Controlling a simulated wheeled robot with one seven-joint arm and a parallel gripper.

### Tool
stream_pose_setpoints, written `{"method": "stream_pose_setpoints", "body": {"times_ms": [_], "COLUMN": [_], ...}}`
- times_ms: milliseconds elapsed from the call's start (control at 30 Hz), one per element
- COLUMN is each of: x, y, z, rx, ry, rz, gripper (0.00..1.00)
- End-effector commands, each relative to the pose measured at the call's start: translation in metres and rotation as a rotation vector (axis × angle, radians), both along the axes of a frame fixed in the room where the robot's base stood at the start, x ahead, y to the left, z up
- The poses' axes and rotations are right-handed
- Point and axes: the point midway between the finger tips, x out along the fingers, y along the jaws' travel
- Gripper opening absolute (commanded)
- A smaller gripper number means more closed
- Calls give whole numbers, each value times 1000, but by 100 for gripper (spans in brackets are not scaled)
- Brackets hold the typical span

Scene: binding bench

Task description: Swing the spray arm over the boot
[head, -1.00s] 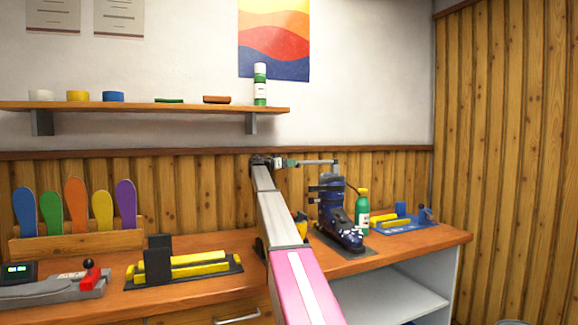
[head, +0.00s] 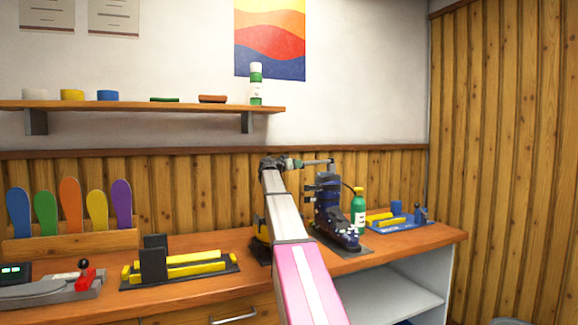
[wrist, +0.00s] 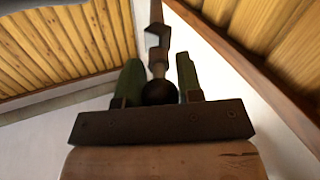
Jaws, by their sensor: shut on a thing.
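The dark blue ski boot (head: 328,215) stands upright on a dark plate at the right part of the bench. The thin grey spray arm (head: 317,162) runs level at about the height of the boot's top, from my gripper to a post behind the boot. My gripper (head: 294,163) is at the arm's left end, up and left of the boot's cuff. In the wrist view my gripper (wrist: 159,88) has its green fingers on either side of a dark round knob (wrist: 159,93), shut on it. The spray arm (wrist: 157,40) stretches away beyond the knob.
A green bottle (head: 358,213) stands close to the boot's right. A blue tray with a yellow bar (head: 380,217) lies farther right. A black and yellow clamp (head: 182,264) sits left on the bench (head: 205,287). A shelf (head: 150,106) hangs above.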

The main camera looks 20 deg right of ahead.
Motion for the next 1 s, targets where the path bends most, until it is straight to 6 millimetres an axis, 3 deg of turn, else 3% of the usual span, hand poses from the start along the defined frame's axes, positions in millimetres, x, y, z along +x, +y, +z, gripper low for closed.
{"method": "stream_pose_setpoints", "body": {"times_ms": [33, 300, 900, 933, 1000], "x": [-16, -43, -50, -50, -50], "y": [-3, -19, -26, -26, -26], "z": [-1, -1, 0, 0, 0], "rx": [0, 0, 1, 1, 1], "ry": [-2, 0, 1, 1, 1], "rz": [30, 161, 212, 212, 211], "gripper": [0, 0, 0, 40, 58]}}
